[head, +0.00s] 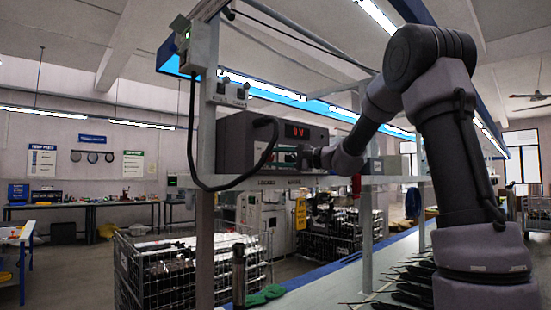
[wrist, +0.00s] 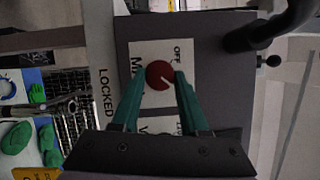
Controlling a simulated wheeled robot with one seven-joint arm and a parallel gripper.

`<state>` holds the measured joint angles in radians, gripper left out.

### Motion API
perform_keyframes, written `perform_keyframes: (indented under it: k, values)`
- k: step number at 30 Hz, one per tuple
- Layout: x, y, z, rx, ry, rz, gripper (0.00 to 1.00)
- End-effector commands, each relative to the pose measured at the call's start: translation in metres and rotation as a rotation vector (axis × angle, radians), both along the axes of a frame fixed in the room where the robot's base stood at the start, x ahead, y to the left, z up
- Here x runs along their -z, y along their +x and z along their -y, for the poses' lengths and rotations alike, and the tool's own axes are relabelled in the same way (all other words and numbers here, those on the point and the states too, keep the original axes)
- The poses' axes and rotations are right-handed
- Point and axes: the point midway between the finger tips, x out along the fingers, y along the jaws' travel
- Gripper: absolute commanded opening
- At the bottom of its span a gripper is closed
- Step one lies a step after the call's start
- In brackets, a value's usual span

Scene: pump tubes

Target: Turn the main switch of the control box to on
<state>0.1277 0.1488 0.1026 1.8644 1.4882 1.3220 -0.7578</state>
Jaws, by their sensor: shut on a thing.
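The control box (head: 236,142) is a dark grey box on a shelf between posts; its red display (head: 297,131) reads 0 V. In the wrist view its face carries a white label plate (wrist: 140,52) with the word OFF to the upper right of the main switch. The main switch (wrist: 160,70) is a round red knob with a white mark that slants to the lower right. The green fingers of my gripper (wrist: 161,79) are shut on the knob, one on each side. In the head view my arm reaches to the box front and the knob is hidden.
A black cable (wrist: 285,28) loops from the box, close to the right of my gripper in the wrist view. The shelf (head: 345,180) runs under the box. A green glove (head: 262,295) lies on the bench below. Wire crates (head: 180,270) stand behind.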

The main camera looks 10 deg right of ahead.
Motion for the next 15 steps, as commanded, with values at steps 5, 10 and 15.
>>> perform_keyframes:
  k: [5, 10, 15]
  values:
    - [0.0016, 0.0002, 0.0006, 0.001, 0.035, -0.028, 0.0]
    - [0.0017, 0.0002, 0.0006, 0.001, 0.047, -0.037, 0.0]
    - [0.0018, 0.0002, 0.0006, 0.002, 0.048, -0.038, 0.0]
